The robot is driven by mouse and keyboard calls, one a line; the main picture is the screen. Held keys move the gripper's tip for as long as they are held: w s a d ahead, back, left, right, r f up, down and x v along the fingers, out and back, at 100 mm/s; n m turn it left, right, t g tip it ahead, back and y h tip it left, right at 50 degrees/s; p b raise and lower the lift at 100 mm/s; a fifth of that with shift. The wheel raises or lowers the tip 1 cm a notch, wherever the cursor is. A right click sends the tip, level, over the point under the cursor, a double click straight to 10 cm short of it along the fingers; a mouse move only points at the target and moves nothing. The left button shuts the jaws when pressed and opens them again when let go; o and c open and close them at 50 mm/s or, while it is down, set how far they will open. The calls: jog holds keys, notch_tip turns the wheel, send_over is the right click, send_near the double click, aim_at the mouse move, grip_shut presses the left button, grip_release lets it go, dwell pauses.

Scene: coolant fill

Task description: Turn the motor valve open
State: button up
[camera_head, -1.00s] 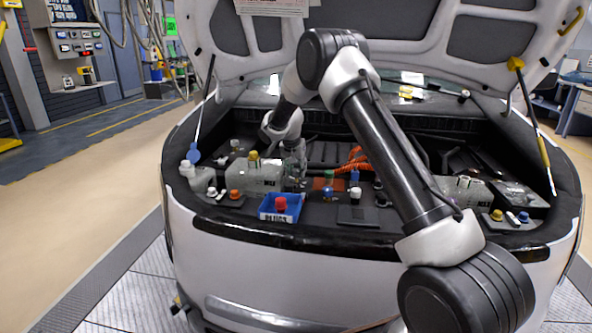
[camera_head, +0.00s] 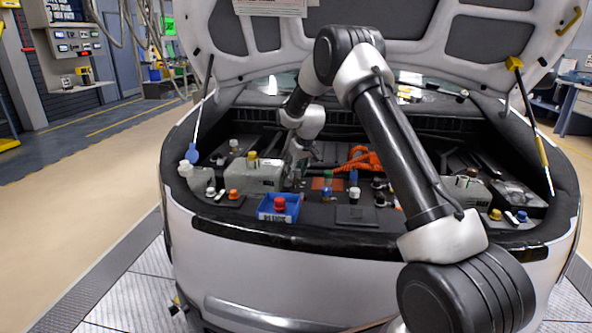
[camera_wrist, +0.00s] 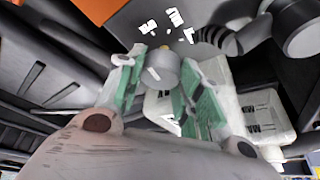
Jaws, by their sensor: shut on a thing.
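My gripper (camera_wrist: 163,58) reaches down into the engine bay in the wrist view, its two green-padded fingers shut on a grey round knob (camera_wrist: 160,74). The knob looks like the motor valve's handle, but no label on it can be read. In the head view my gripper (camera_head: 298,160) is small, just right of the pale tank with the yellow cap, and the thing in its fingers cannot be made out there. How far the valve is turned cannot be told.
The pale tank (camera_head: 253,180) stands close to my gripper. A blue bin (camera_head: 272,214) with a red-topped item is at the bay's front edge. Orange hoses (camera_head: 362,160) lie to the right. The raised hood (camera_head: 400,40) hangs over my arm.

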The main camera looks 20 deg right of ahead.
jog(key=shift+n, duration=0.6)
jog(key=o, duration=0.7)
jog(key=shift+o, duration=0.2)
jog(key=shift+r, duration=0.1)
jog(key=v, duration=1.1)
jog(key=shift+d+r, duration=0.3)
jog(key=shift+r, duration=0.1)
jog(key=shift+s, duration=0.15)
